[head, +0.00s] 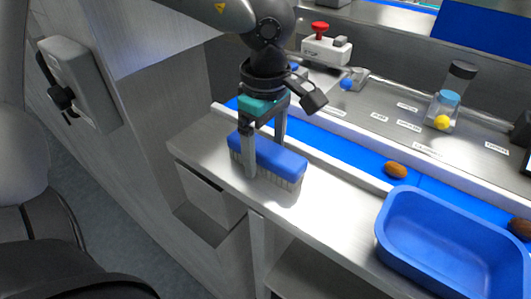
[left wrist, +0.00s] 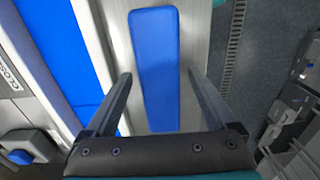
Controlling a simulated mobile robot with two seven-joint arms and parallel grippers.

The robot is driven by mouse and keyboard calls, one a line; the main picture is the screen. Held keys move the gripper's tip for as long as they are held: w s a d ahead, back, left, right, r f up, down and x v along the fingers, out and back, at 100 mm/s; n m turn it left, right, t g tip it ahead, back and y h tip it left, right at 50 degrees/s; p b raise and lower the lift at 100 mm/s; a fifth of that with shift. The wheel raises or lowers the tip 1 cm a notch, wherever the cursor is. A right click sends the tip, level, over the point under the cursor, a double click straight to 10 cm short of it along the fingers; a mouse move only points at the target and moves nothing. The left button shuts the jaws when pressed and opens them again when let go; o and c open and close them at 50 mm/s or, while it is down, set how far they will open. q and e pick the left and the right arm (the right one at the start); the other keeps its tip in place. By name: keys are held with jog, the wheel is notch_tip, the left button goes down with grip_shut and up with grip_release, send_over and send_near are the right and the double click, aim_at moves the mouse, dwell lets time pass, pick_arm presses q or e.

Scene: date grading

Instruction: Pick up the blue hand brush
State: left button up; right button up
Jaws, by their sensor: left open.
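The blue hand brush (head: 275,160) lies on the light metal ledge beside the conveyor in the head view, bristles down. Its blue back (left wrist: 156,65) fills the middle of the left wrist view. My left gripper (head: 265,158) is open and reaches down over the brush, with one finger on the near side and one on the far side. In the left wrist view the two fingers (left wrist: 160,82) stand on either side of the brush, with gaps visible. I cannot tell whether a finger touches it. My right gripper is not in view.
A blue tray (head: 385,240) stands on the ledge at the right. A brown date (head: 396,170) lies on the blue conveyor belt (head: 350,150) behind it. A red-topped button box (head: 326,48) and a clear container with a yellow ball (head: 442,121) are farther back.

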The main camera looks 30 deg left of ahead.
pick_arm(q)
jog(key=shift+f, duration=0.35)
grip_shut()
dwell(0.5)
